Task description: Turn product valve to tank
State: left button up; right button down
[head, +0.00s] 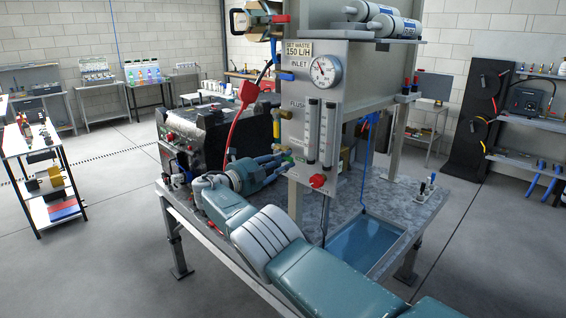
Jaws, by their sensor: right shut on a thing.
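A grey upright panel (322,120) carries a round gauge, two clear flow tubes and labels reading INLET and FLUSH. My right gripper (284,164) reaches in from the lower right. Its blue-grey fingers are shut on a small valve at the panel's lower left edge. The fingers hide most of this valve, and I cannot tell which way its handle points. My left gripper is not in view.
The panel stands on a grey bench (395,200) with a sunken blue water basin (362,246). A dark machine (215,132) stands behind my gripper at left. White cylinders (390,24) lie on top. The floor at left is open up to a white cart (30,150).

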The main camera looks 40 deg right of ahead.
jog(key=c, duration=1.5)
grip_release()
jog(key=shift+f, duration=0.1)
